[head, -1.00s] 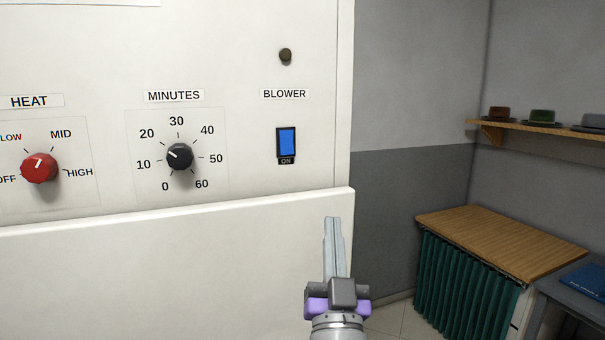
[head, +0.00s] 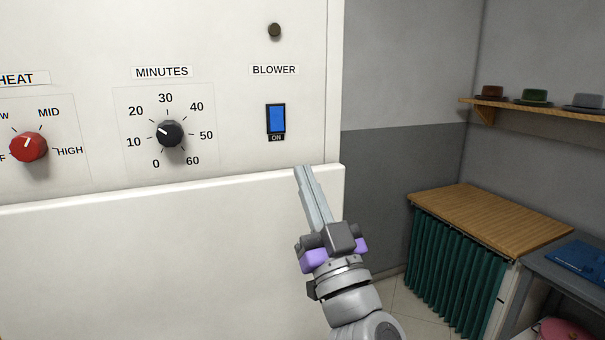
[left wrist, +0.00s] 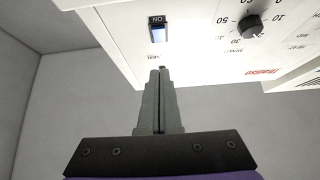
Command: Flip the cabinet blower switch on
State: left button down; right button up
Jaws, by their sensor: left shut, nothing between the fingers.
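The blower switch (head: 276,119) is a blue rocker in a black frame, with an ON label under it, on the white cabinet panel (head: 230,110). A BLOWER label is above it, and a dark, unlit round lamp (head: 274,30) is above that. My left gripper (head: 302,170) is shut and empty, below and slightly right of the switch in the head view, apart from it. In the left wrist view the switch (left wrist: 157,33) appears upside down, just beyond the shut fingertips (left wrist: 159,70). My right gripper is not in view.
A black minutes dial (head: 170,133) and a red heat knob (head: 29,147) are left of the switch. A white ledge (head: 200,190) juts out below the panel. To the right are a wooden-topped counter (head: 490,220) with a green curtain and a shelf (head: 550,108) with hats.

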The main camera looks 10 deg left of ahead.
aim_at(278, 122)
pick_arm(q)
jog(key=shift+w+a+r+p, duration=0.3)
jog(key=shift+w+a+r, duration=0.55)
jog(key=shift+w, duration=0.55)
jog(key=shift+w+a+r+p, duration=0.3)
jog(key=shift+w+a+r, duration=0.25)
jog(key=shift+w+a, duration=0.7)
jog(key=shift+w+a+r+p, duration=0.3)
jog(key=shift+w+a+r, duration=0.45)
jog(key=shift+w, duration=0.8)
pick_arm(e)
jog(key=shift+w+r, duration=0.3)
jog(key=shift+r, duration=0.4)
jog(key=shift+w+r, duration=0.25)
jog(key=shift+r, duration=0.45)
